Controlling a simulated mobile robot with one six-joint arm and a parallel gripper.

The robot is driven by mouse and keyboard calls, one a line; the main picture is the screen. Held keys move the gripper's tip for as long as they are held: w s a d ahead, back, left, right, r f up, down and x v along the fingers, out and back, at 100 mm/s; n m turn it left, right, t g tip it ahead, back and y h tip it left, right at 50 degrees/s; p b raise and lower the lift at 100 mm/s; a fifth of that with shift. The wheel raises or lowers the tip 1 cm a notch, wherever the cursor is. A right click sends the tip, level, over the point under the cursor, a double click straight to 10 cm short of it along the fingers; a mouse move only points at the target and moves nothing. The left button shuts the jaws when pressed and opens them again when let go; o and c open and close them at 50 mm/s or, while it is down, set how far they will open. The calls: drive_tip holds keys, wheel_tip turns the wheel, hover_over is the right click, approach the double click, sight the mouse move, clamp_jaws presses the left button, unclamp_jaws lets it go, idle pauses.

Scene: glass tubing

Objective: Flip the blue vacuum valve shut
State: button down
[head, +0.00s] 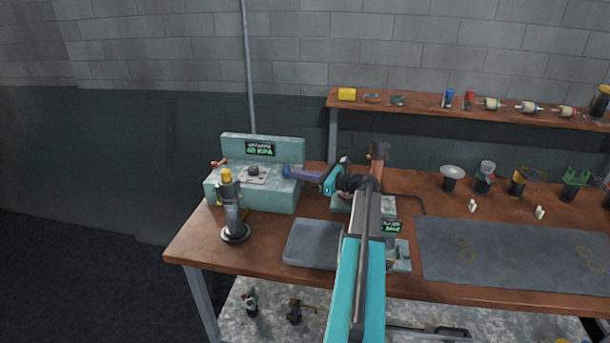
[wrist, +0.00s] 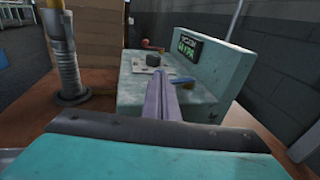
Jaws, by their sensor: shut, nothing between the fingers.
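The teal vacuum unit (head: 275,197) stands at the back left of the bench and also shows in the wrist view (wrist: 205,98). Its display (head: 260,149) shows a KPA reading. A small blue lever (wrist: 181,80), which looks like the vacuum valve, sticks out on top of the unit at its right side. My gripper (head: 294,172) is shut and empty, with its purple-grey fingers reaching left over the unit's right end. In the wrist view the fingertips (wrist: 161,80) are close beside the blue lever; I cannot tell whether they touch. The lever's base is partly hidden.
A dark knob (head: 253,171) and a red-tipped lever (head: 218,163) sit on the same unit. A yellow-topped torch-like tool (head: 231,205) stands in front. A grey pad (head: 312,244) lies to the right. A shelf (head: 440,106) runs along the wall.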

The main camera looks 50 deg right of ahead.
drive_tip(key=shift+a, duration=0.15)
drive_tip(key=shift+w+a, duration=0.35)
drive_tip(key=shift+a, duration=0.4)
drive_tip(key=shift+w+a+p, duration=0.3)
drive_tip(key=shift+w+a, duration=0.05)
drive_tip(key=shift+a, duration=0.05)
drive_tip(key=shift+s, duration=0.1)
drive_tip(key=shift+s, duration=0.5)
drive_tip(key=s+a+b+v, duration=0.1)
drive_tip(key=a+v, duration=0.1)
drive_tip(key=v, duration=1)
drive_tip(key=shift+s+a+b, duration=0.2)
drive_tip(key=shift+b, duration=0.15)
drive_tip(key=shift+r, duration=0.15)
